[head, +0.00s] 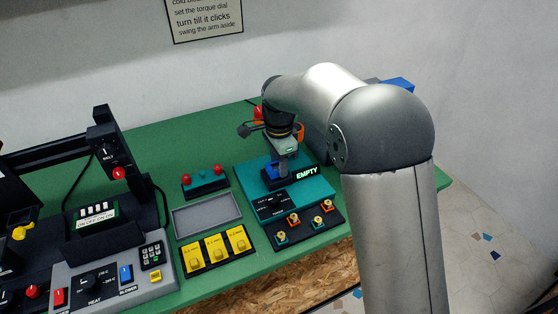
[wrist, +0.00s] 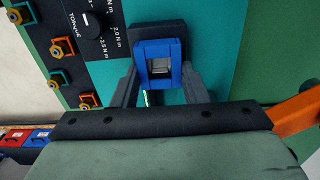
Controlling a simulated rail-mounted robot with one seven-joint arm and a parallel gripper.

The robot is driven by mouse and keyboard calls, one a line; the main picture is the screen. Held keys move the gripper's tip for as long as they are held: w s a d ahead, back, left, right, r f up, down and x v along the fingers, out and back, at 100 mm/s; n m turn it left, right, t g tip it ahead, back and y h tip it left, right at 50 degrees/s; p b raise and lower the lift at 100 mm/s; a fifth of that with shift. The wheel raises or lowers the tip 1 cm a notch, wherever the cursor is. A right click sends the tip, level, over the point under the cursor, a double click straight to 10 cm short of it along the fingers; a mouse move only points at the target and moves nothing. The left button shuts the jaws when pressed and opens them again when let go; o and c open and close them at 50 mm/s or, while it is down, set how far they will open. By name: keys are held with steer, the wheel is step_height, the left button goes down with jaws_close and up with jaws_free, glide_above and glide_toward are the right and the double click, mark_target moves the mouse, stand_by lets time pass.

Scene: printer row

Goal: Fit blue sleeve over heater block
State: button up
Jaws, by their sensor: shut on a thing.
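My gripper (head: 281,162) points down over the teal station on the green bench. In the wrist view its two dark fingers (wrist: 163,88) are shut on the blue sleeve (wrist: 160,48), one on each side. The sleeve is a square blue frame with an opening. It also shows as a small blue patch beside the fingers in the head view (head: 271,170). A grey metallic piece, seemingly the heater block (wrist: 163,71), shows through the opening. How far the sleeve sits over it cannot be told. A dark holder (wrist: 150,32) lies right behind the sleeve.
An "EMPTY" display (head: 306,172) stands close right of the gripper. A torque dial (wrist: 92,23) is on the station. A rack of orange and teal nozzles (head: 303,226), yellow boxes (head: 215,248) and an empty grey tray (head: 206,214) lie in front and left. An orange part (wrist: 297,107) is at the right.

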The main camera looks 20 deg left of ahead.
steer(key=shift+f, duration=0.2)
steer(key=o, duration=1)
step_height(320, 180, up, 17)
steer(key=shift+r, duration=0.2)
